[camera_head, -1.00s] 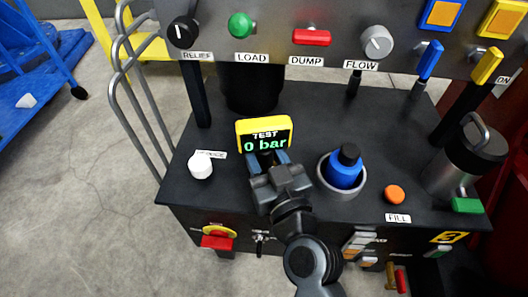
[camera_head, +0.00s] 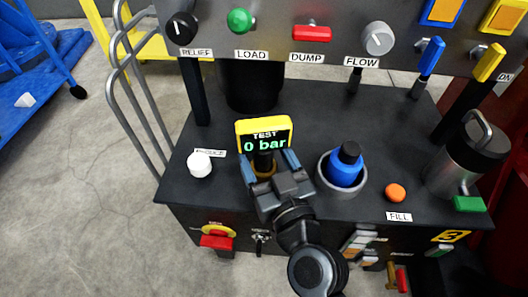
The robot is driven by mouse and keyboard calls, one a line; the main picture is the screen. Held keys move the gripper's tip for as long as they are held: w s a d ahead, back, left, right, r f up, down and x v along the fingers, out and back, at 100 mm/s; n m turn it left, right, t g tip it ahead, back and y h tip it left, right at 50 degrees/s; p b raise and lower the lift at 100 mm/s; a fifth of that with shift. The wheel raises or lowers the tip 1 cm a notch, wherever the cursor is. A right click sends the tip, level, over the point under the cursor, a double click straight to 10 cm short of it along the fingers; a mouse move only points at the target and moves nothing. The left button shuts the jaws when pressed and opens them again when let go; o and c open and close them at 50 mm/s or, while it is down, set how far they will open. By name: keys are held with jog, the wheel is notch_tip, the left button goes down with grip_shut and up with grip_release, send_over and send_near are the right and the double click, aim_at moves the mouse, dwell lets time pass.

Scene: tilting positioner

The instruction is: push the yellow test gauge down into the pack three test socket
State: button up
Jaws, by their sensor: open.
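The yellow test gauge (camera_head: 263,122) stands upright on the black cart top, left of centre. Its dark screen reads "TEST 0 bar". A dark stem (camera_head: 264,160) shows below the screen, with a brass-coloured ring (camera_head: 264,172) at its foot. I cannot tell how deep the stem sits, as my gripper hides part of the socket area. My gripper (camera_head: 269,165) is open, with one blue-grey finger on each side of the stem and gaps between. The cart front carries a yellow "3" label (camera_head: 450,237).
A blue-and-black bottle (camera_head: 342,170) stands in a grey ring holder just right of my gripper. A white knob (camera_head: 200,164) is to the left, an orange button (camera_head: 395,193) and a steel canister (camera_head: 465,157) to the right. A panel of knobs (camera_head: 280,45) overhangs the back.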

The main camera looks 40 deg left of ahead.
jog(key=v, duration=0.6)
jog(key=shift+s+d, duration=0.1)
dwell(0.4)
